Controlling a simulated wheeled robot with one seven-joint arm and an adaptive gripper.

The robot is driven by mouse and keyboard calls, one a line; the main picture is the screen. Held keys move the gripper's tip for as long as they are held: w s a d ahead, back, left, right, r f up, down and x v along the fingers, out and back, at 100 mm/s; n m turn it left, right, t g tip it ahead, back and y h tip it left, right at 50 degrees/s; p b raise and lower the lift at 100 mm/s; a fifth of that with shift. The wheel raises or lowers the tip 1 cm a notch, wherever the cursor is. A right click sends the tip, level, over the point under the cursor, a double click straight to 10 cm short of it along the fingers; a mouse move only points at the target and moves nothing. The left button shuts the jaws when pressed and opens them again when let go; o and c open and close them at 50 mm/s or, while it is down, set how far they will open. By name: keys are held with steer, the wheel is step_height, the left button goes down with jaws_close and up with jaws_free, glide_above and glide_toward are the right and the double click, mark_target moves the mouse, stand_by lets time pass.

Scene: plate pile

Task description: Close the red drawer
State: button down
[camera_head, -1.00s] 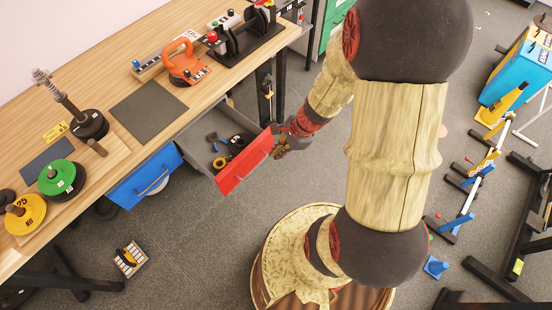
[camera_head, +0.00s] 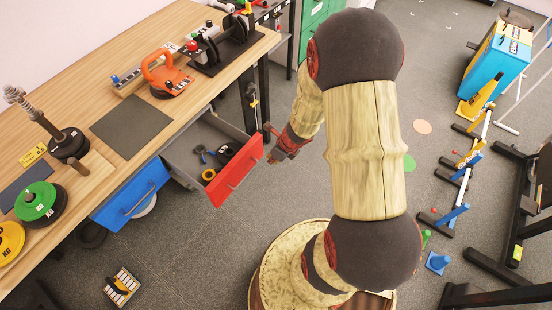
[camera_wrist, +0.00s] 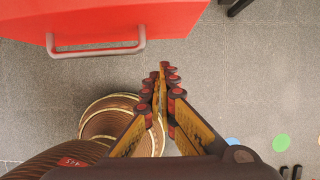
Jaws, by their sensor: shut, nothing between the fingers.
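The red drawer (camera_head: 240,172) hangs under the workbench and stands pulled out, its grey inside showing. Its handle (camera_head: 246,169) is on the outer face. In the wrist view the red front (camera_wrist: 110,18) fills the upper left, with its pale handle (camera_wrist: 98,48) below it. My gripper (camera_head: 275,156) is just off the right end of the red front in the head view. In the wrist view my gripper (camera_wrist: 163,68) has its fingertips together and empty, right of the handle and clear of it. Whether it touches the drawer's edge I cannot tell.
A blue drawer (camera_head: 132,195) sits left of the red one, under the workbench (camera_head: 185,122). Small tools and a dark roll (camera_head: 227,152) lie inside the red drawer. Black bench legs stand behind my gripper.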

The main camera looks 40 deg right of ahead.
steer(key=w, duration=0.1)
steer(key=w+a+f, duration=0.1)
steer(key=w, duration=0.2)
steer(key=shift+w+a+f+b, duration=0.25)
steer(key=shift+f+b, duration=0.05)
steer(key=shift+f, duration=0.05)
